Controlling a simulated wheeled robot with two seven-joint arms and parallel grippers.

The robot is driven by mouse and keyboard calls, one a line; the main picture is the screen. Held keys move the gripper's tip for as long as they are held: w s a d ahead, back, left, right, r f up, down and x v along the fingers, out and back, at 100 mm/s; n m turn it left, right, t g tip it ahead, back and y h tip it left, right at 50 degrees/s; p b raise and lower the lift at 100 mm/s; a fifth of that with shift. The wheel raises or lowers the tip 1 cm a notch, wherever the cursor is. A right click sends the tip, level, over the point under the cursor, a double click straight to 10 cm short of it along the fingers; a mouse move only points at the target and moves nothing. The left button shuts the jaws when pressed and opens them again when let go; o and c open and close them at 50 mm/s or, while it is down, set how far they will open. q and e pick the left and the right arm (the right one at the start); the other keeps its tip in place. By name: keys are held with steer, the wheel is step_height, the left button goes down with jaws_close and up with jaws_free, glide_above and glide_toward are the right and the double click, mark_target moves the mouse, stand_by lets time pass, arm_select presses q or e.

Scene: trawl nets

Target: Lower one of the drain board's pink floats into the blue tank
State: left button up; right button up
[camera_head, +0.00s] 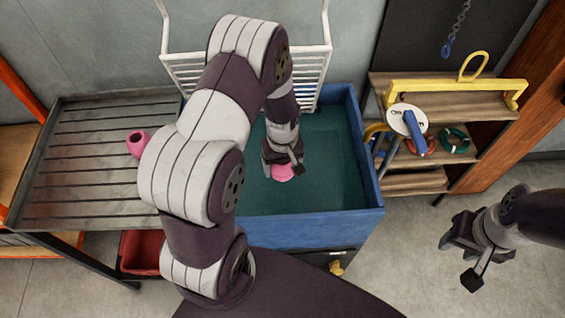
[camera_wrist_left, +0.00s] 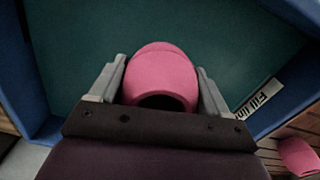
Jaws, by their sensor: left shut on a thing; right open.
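A pink float (camera_head: 283,173) is held in my left gripper (camera_head: 283,165), over the water inside the blue tank (camera_head: 310,232). In the left wrist view the float (camera_wrist_left: 162,78) sits between the two fingers of my left gripper (camera_wrist_left: 160,90), with teal water behind it. Whether the float touches the water is hard to tell. A second pink float (camera_head: 138,143) lies on the ribbed drain board (camera_head: 85,165) to the left of the tank. My right gripper (camera_head: 465,255) is open and empty over the floor at the right.
A white wire rack (camera_head: 312,62) stands at the tank's back. A wooden shelf (camera_head: 440,95) with a yellow handle, a white-and-blue gauge (camera_head: 408,122) and rings is at the right. A red bin (camera_head: 142,252) is under the drain board. A chain with a blue hook (camera_head: 448,47) hangs at the back.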

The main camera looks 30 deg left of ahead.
arm_select(q)
step_height(320, 180, down, 13)
steer(key=b, duration=1)
steer(key=shift+a+b, duration=0.1)
steer(key=shift+b, duration=0.3)
steer(key=shift+s, duration=0.1)
steer(key=o, duration=1)
